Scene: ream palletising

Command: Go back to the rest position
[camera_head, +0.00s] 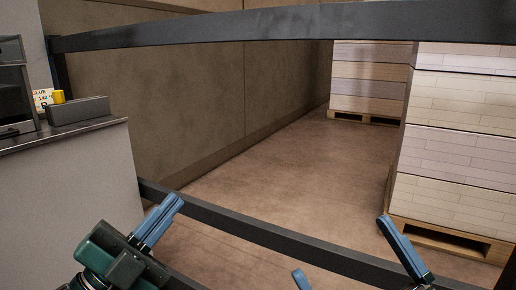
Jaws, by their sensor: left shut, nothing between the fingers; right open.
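My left gripper (164,216) is at the lower left of the head view. Its blue fingers are together with nothing between them, in front of the lower dark rail. My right gripper (342,250) is at the bottom right. Its blue fingers are wide apart and empty, and the rest of it is cut off by the lower edge of the view. Neither gripper holds anything.
A dark upper rail (280,22) and a lower rail (260,230) cross the view. Pallets of stacked reams stand at the right (460,135) and farther back (370,80). A grey counter (70,175) at left bears a dark box (78,111). Brown floor (290,180) between is clear.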

